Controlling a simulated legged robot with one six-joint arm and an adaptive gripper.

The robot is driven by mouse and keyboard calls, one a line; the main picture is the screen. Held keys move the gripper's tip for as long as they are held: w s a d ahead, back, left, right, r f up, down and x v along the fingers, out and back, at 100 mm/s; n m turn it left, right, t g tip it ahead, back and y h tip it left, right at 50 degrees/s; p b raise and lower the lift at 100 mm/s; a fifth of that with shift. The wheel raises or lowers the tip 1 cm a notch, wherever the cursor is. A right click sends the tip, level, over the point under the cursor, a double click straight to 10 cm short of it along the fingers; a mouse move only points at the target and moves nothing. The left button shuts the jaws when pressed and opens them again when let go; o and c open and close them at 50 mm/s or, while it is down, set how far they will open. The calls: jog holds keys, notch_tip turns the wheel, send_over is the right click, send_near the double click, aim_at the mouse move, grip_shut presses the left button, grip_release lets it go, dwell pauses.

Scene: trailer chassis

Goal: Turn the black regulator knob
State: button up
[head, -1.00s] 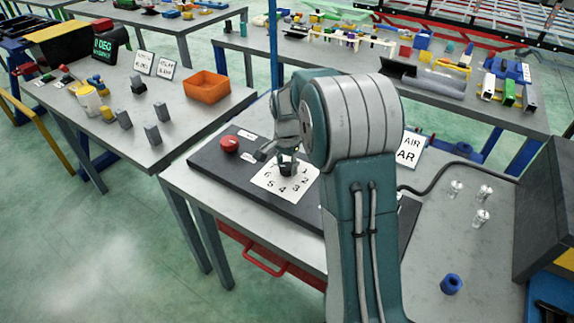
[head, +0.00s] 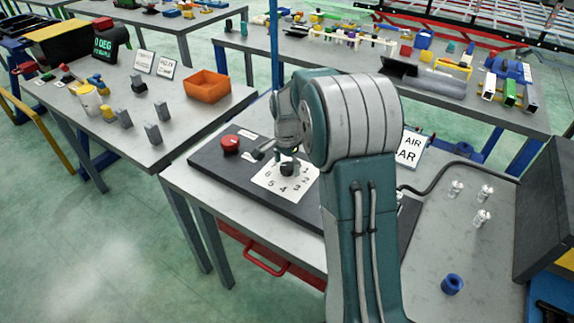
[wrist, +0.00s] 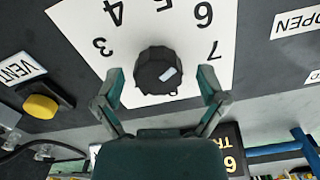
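The black regulator knob (wrist: 158,70) sits on a white dial plate (wrist: 205,25) marked with numbers. A pale pointer mark on its face lies right of centre and slightly low in the wrist view. My gripper (wrist: 160,88) is open, with one finger on each side of the knob and a visible gap on both sides. In the head view the knob (head: 287,170) shows just below my gripper (head: 287,156), with the dial plate (head: 268,183) around it. My arm hides the right part of the panel there.
A red button (head: 230,145) stands on the dark panel (head: 208,161) left of the dial. An AIR sign (head: 410,147) stands behind my arm.

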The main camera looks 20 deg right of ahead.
aim_at(287, 166)
jog(key=shift+r, duration=0.1)
notch_tip(287, 166, up, 12)
dwell(0.6)
jog(key=s+a+r+n+t, duration=0.1)
jog(key=s+a+r+n, duration=0.2)
jog(key=s, duration=0.4)
jog(key=s+a+r+n+t, duration=0.2)
jog(key=s+a+r+n, duration=0.2)
jog(key=s, duration=0.3)
jog(key=s+a+f+n+t, duration=0.1)
jog(key=s+n, duration=0.2)
jog(key=s, duration=0.4)
jog(key=s+a+f+n+t, duration=0.1)
jog(key=s+a+f+n, duration=0.1)
jog(key=s+n, duration=0.2)
jog(key=shift+s+a+f+t, duration=0.2)
jog(key=shift+s+a+t, duration=0.1)
jog(key=shift+s, duration=1.25)
dwell(0.6)
